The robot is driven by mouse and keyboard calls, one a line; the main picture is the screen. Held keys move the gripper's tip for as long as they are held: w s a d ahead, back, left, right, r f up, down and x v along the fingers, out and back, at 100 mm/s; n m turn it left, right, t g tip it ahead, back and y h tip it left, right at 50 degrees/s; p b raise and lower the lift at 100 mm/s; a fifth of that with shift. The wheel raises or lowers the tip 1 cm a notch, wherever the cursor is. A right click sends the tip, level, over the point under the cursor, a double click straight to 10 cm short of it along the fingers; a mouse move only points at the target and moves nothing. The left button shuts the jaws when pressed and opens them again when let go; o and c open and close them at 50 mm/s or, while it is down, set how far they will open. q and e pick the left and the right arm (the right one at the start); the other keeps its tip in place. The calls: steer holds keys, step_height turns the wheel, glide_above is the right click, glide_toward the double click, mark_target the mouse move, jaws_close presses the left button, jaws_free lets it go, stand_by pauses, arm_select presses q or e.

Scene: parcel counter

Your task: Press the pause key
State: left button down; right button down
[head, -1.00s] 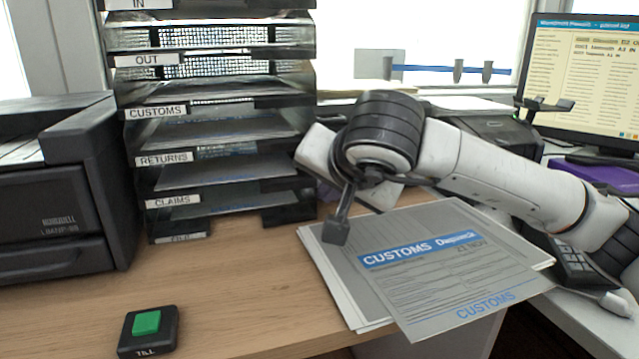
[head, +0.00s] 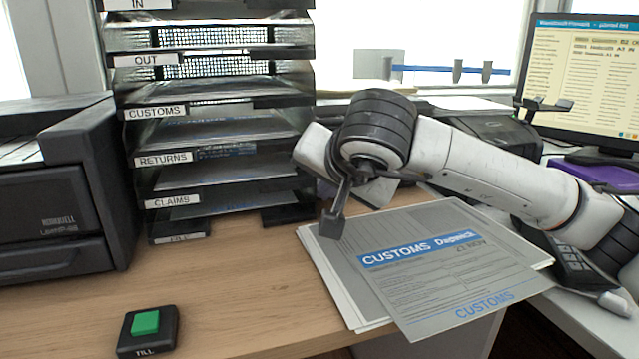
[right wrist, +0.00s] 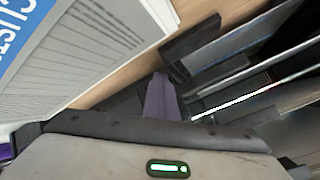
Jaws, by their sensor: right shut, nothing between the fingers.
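No key marked pause can be made out in either view. A black box with a green button (head: 146,322), labelled TILL, sits at the front left of the wooden counter. A dark keypad device (head: 568,262) is partly hidden beside my right forearm at the right. My right gripper (head: 331,228) is shut and empty, pointing down over the left edge of the customs papers, in front of the tray rack. Whether it touches the papers I cannot tell. My left gripper is not in view.
A labelled tray rack (head: 222,130) stands at the back, with a dark printer (head: 60,205) to its left. Customs papers (head: 430,265) overhang the counter's right edge. A monitor (head: 585,75) stands back right. The wooden counter (head: 240,290) is clear between button and papers.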

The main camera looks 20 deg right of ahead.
steer(key=shift+w+a+r, duration=0.15)
steer(key=shift+w+r, duration=0.05)
steer(key=shift+r, duration=0.15)
steer(key=shift+s+a, duration=0.2)
steer(key=shift+s, duration=0.15)
steer(key=shift+s+a+r, duration=0.1)
steer(key=shift+s, duration=0.65)
steer(key=shift+s+d+f, duration=0.1)
steer(key=shift+s+d, duration=0.05)
steer(key=shift+s, duration=1.15)
steer(key=shift+s+d+f, duration=0.1)
steer(key=shift+s, duration=1.2)
